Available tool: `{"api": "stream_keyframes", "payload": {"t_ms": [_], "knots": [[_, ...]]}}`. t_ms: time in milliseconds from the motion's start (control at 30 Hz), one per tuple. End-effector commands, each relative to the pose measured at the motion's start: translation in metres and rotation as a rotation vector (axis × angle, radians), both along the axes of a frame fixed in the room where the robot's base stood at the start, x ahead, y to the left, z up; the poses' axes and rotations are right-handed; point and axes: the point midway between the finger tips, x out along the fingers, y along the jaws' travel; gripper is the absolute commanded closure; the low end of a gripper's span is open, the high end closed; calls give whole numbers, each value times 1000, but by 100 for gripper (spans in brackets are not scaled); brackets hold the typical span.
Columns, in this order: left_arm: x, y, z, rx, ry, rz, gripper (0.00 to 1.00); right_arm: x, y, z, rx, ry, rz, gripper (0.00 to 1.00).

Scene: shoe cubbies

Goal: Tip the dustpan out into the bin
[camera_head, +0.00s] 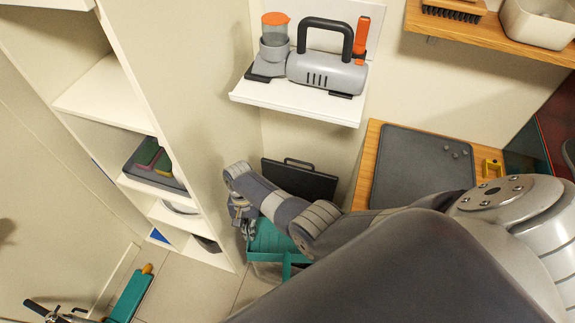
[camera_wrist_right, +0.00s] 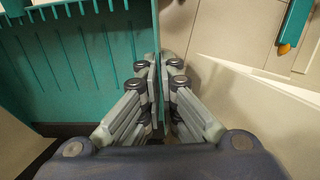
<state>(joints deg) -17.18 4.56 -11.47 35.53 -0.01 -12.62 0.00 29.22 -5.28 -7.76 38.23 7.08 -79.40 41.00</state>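The teal dustpan (camera_head: 268,238) is low beside the shelf unit in the head view. Its ribbed teal inside (camera_wrist_right: 75,60) fills the left of the right wrist view. My right gripper (camera_head: 243,215) reaches down to it from the right. In the wrist view its two fingers (camera_wrist_right: 160,68) are closed on either side of the dustpan's upright edge. A dark upright panel with a handle (camera_head: 300,180), perhaps part of the bin, stands behind the dustpan. My arm hides part of this area, and the dustpan's contents are not visible. My left gripper is not in view.
A tall white cubby unit (camera_head: 190,110) stands close on the left. A white wall shelf (camera_head: 300,100) holds a grey appliance (camera_head: 325,72). A wooden bench (camera_head: 367,150) with a grey mat (camera_head: 425,165) is right. A teal, scooter-like object (camera_head: 130,295) lies on the floor.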

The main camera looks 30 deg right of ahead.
Motion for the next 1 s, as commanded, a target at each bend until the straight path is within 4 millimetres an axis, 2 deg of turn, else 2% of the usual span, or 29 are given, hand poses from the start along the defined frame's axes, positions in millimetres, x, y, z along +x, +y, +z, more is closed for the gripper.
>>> {"api": "stream_keyframes", "payload": {"t_ms": [33, 433, 1000], "knots": [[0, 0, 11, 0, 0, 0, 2, 0, 1, 7, -11, -17, 1, 100], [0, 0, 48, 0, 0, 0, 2, -1, 1, 15, -111, -168, 2, 100], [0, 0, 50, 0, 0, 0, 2, 1, 1, 13, -131, -200, 1, 100]]}}
